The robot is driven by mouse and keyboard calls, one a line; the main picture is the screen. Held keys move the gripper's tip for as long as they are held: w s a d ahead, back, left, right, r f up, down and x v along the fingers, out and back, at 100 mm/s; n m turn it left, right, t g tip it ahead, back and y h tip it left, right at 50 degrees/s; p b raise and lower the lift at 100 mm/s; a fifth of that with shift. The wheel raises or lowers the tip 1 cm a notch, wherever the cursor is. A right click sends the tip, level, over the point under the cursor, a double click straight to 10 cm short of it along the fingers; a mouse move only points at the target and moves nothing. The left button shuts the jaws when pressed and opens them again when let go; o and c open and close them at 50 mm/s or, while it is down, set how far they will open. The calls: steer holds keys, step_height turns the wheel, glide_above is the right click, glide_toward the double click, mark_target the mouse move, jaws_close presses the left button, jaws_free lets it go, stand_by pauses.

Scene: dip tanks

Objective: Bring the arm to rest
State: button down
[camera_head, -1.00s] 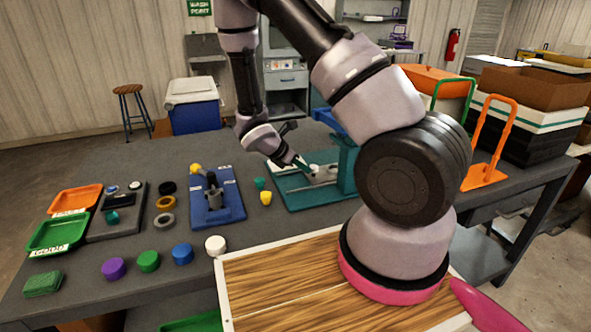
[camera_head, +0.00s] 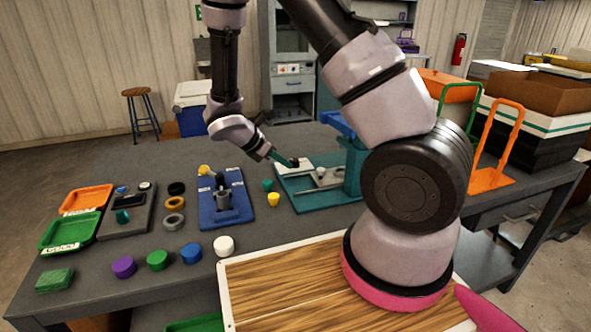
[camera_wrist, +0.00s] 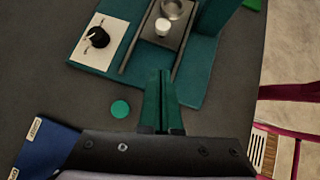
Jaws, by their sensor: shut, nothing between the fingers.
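My gripper (camera_head: 287,160) has slim green fingers, which lie together with nothing between them. In the head view it hangs at the left end of the teal fixture (camera_head: 308,199). In the wrist view the shut fingers (camera_wrist: 160,82) point at the teal base (camera_wrist: 195,95), apart from the small white cylinder (camera_wrist: 163,27) in its grey channel. My arm is bent, reaching out over the table.
A black knob (camera_wrist: 99,37) sits on the fixture's white plate. A blue fixture (camera_head: 222,205), a yellow piece (camera_head: 273,200) and a teal piece (camera_head: 267,185) stand to the left. Several colored caps line the front. An orange-handled rack (camera_head: 497,150) stands right.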

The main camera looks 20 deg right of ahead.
steer(key=s+d+r+m+t+y, duration=0.1)
steer(key=s+r+m+y, duration=0.2)
steer(key=s+r+m, duration=0.3)
steer(key=s+r+m+t+y, duration=0.2)
steer(key=s+r+m+y, duration=0.2)
steer(key=r+m, duration=0.6)
steer(key=s+d+r+m+t+y, duration=0.1)
steer(key=s+r+m+y, duration=0.2)
steer(key=r, duration=1.4)
steer(key=shift+s+d+r+m+t+y, duration=0.3)
steer(key=shift+s+d+r+m+t, duration=0.1)
steer(key=shift+s+m, duration=2.35)
steer(key=shift+w+m, duration=0.35)
steer(key=shift+w, duration=0.05)
